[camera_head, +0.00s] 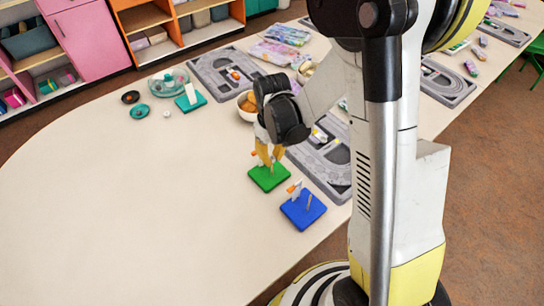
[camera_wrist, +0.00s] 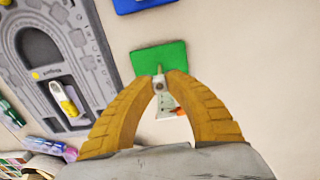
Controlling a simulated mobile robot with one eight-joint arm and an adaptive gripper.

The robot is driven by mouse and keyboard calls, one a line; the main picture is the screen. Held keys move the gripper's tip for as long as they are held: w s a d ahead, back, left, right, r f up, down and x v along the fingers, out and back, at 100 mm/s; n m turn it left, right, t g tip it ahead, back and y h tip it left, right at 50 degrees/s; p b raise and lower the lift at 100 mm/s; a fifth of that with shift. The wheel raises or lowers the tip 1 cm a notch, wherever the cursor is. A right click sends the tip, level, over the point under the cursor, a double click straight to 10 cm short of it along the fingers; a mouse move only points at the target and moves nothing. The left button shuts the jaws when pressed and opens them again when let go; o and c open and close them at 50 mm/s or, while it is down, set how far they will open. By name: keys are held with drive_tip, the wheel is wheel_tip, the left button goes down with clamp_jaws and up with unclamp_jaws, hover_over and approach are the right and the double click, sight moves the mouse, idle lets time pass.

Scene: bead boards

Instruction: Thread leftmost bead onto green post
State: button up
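The green board (camera_head: 268,178) lies on the table, and it also shows in the wrist view (camera_wrist: 172,53). A short wooden post (camera_wrist: 160,68) stands on it, just beyond my fingertips. A pale card (camera_wrist: 167,105) with an orange tag is seen between my fingers. My gripper (camera_head: 268,157) is over the green board, pointing down. In the wrist view its yellow fingers (camera_wrist: 160,82) nearly meet around a small whitish piece (camera_wrist: 159,86) with a dark hole, which looks like a bead. I cannot tell whether it is around the post. A black ring (camera_head: 130,97), a teal ring (camera_head: 139,111) and a small white bead (camera_head: 166,115) lie apart at far left.
A blue board (camera_head: 303,210) with a post and card is close in front of the green one. A teal board (camera_head: 190,103) and a clear dish (camera_head: 165,80) stand farther back. A grey tray (camera_head: 325,170) is just right. The table's left front is clear.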

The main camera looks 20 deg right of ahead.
drive_tip(key=shift+f, duration=0.25)
drive_tip(key=o, duration=0.7)
drive_tip(key=shift+r, duration=0.15)
wheel_tip(320, 180, up, 12)
idle(0.4)
